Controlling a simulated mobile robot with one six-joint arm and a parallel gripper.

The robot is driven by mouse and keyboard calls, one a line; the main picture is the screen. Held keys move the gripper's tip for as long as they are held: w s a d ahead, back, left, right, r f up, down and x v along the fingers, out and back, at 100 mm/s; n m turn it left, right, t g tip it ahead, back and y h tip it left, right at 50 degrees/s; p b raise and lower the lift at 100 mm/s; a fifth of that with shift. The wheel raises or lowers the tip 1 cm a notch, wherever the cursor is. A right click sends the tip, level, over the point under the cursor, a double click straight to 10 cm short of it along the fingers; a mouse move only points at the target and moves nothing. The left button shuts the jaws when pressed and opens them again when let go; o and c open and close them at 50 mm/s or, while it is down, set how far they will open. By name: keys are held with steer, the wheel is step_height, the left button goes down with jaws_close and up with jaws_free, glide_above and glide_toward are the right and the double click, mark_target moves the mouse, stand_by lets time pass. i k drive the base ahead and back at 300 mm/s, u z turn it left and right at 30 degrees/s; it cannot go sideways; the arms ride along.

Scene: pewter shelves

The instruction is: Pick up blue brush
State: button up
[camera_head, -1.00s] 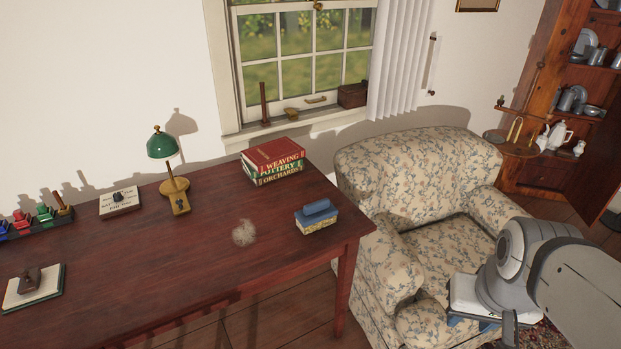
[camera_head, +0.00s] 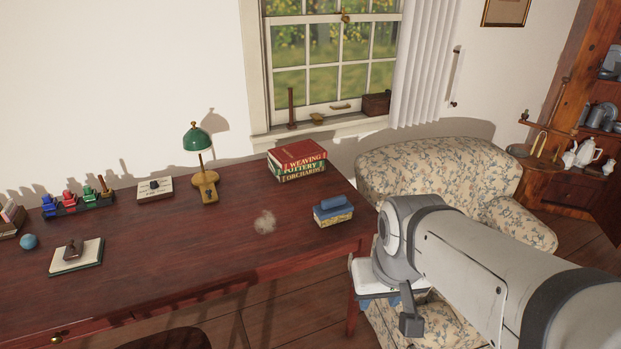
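The blue brush (camera_head: 333,205) lies near the right end of the dark red wooden desk (camera_head: 190,255). It has a blue back on top and a pale tan lower part with its bristles down. My gripper (camera_head: 397,303) hangs at the end of my arm, right of and lower in the picture than the brush, in front of the armchair and beside the desk's right end. It is apart from the brush. My arm hides much of the gripper, and its finger opening does not show clearly.
A stack of books (camera_head: 297,160) stands behind the brush. A pale dusty patch (camera_head: 265,222) lies left of it. A green lamp (camera_head: 204,165) stands farther left. A floral armchair (camera_head: 440,165) is right of the desk. The desk front near the brush is clear.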

mark_target(338, 208)
steer(key=z, duration=0.05)
steer(key=i, duration=1)
steer(key=u, duration=0.05)
